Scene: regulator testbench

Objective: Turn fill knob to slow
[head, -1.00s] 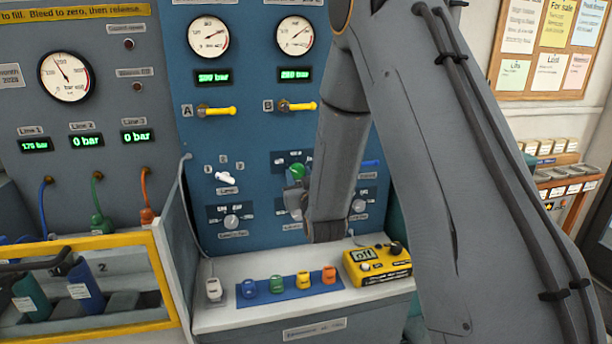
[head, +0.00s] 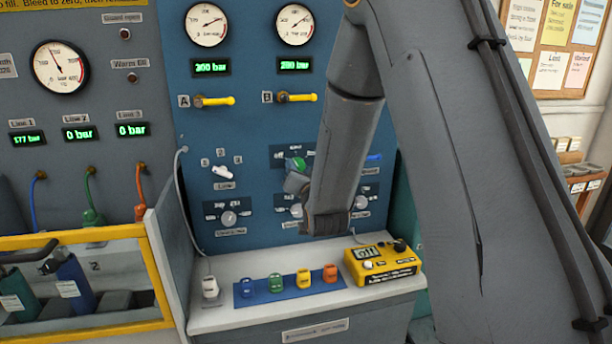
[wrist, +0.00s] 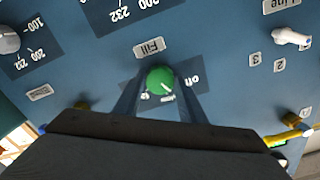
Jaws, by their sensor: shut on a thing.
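The green fill knob (head: 297,163) is on the blue panel, partly hidden by my gripper (head: 296,182) in the head view. In the wrist view, which sees the panel upside down, the green knob (wrist: 160,81) sits between the two fingers of my gripper (wrist: 159,92). The fingers are shut on the knob, one on each side. A white pointer line on it slants toward the lower right of that picture, between the "off" mark (wrist: 194,82) and a small blurred mark below. The "Fill" label (wrist: 149,47) shows above the knob.
A white line lever (head: 222,172) lies left of the knob, and regulator knobs (head: 229,218) sit below. Yellow valve handles A (head: 216,100) and B (head: 300,97) are above. A yellow meter (head: 379,263) and several coloured tags on a blue mat (head: 245,301) rest on the bench below.

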